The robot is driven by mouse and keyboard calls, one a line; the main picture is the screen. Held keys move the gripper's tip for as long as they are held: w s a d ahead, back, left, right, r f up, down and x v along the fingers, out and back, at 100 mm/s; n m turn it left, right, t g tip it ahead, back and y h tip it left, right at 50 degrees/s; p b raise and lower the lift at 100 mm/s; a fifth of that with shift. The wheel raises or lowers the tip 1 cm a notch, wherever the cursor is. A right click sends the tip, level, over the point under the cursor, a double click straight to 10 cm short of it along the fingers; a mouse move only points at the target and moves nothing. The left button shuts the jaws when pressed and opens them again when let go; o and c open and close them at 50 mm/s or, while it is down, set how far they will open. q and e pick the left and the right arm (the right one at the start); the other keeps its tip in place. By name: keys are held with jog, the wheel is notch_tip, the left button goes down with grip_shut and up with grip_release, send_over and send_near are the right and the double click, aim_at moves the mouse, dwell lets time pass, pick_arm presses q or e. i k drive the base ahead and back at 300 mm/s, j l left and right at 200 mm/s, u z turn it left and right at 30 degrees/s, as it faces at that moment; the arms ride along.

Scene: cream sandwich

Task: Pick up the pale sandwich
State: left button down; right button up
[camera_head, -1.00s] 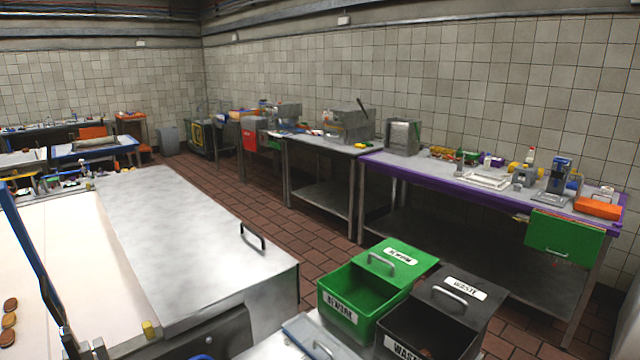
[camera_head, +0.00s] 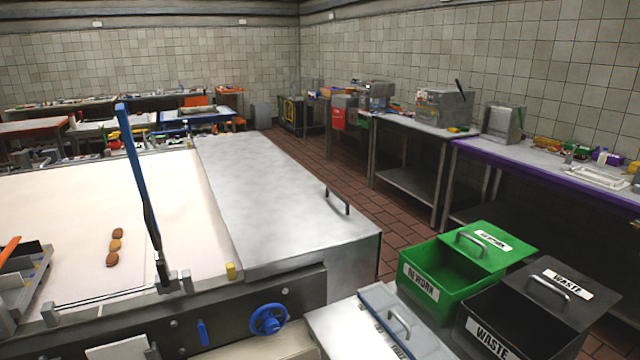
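Three small sandwiches lie in a short row on the cream conveyor belt (camera_head: 75,205) at the left. The far sandwich (camera_head: 119,233) and the near sandwich (camera_head: 112,260) look brown. The middle sandwich (camera_head: 116,246) looks slightly more orange. They are too small to tell for sure whether one is pale. Neither of my grippers shows in the head view.
A blue upright bar (camera_head: 137,175) stands at the belt's near side. A metal cover (camera_head: 265,200) lies right of the belt. A blue handwheel (camera_head: 268,319) is on the machine's front. A green rework bin (camera_head: 440,283) and black waste bin (camera_head: 500,325) stand open at right.

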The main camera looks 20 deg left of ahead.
aim_at(115, 245)
jog(key=u, duration=1.7)
